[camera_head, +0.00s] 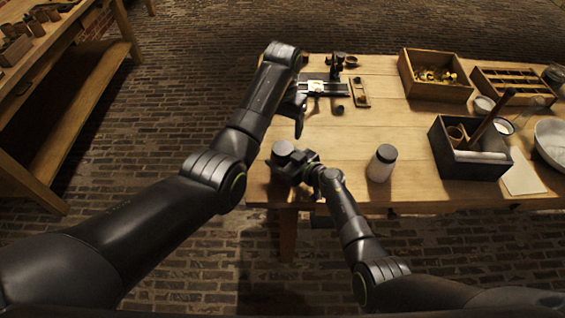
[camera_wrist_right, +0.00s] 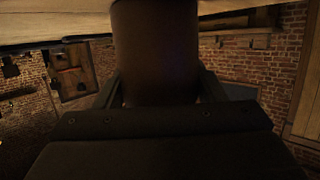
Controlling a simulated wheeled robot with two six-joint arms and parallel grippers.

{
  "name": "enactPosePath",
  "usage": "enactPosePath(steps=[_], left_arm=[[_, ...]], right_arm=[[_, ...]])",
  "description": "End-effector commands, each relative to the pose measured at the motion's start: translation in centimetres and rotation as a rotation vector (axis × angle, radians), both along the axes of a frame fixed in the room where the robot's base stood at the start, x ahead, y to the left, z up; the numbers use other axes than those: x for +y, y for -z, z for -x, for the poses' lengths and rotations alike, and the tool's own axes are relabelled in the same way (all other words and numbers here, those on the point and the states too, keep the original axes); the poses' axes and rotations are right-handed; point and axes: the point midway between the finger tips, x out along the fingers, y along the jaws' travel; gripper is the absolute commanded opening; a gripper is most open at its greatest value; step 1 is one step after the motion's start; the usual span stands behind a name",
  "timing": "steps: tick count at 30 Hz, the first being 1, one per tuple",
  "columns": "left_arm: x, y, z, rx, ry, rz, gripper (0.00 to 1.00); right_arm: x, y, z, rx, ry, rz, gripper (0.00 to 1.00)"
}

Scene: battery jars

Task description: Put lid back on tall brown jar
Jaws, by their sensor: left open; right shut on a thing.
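My right gripper (camera_head: 300,170) is shut around a tall brown jar, near the table's left front corner. The jar's dark brown body (camera_wrist_right: 155,55) fills the middle of the right wrist view, between the fingers. In the head view a round grey top (camera_head: 283,148) shows at the jar's place; it looks like a lid, but I cannot tell whether it is seated. My left gripper (camera_head: 298,118) is open and higher, a little behind and above the jar. Its fingers are partly hidden by its own arm, and I see nothing held in it.
A metal fixture (camera_head: 322,86) stands at the back left. A dark tool box (camera_head: 470,163) and wooden trays (camera_head: 435,90) fill the right side. The table's middle is clear.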

Motion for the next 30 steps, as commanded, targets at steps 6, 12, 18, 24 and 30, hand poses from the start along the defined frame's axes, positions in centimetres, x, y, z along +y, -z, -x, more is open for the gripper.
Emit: enactPosePath(steps=[6,12,18,24,30], left_arm=[[0.0,0.0,0.0,0.0,-0.3,0.0,0.72],[0.0,0.0,0.0,0.0,-0.455,0.0,0.72],[0.0,0.0,0.0,0.0,-0.492,0.0,0.72],[0.0,0.0,0.0,0.0,-0.491,0.0,0.72],[0.0,1.1,0.0,0.003,-0.49,-0.002,0.72]], right_arm=[[0.0,0.0,0.0,0.0,0.001,0.002,0.0],[-0.1,0.0,0.0,0.0,0.001,0.002,0.0],[-0.1,0.0,0.0,0.0,0.001,0.002,0.0],[-0.1,0.0,0.0,0.0,0.001,0.002,0.0],[-0.1,0.1,0.0,0.0,0.001,0.002,0.0]])
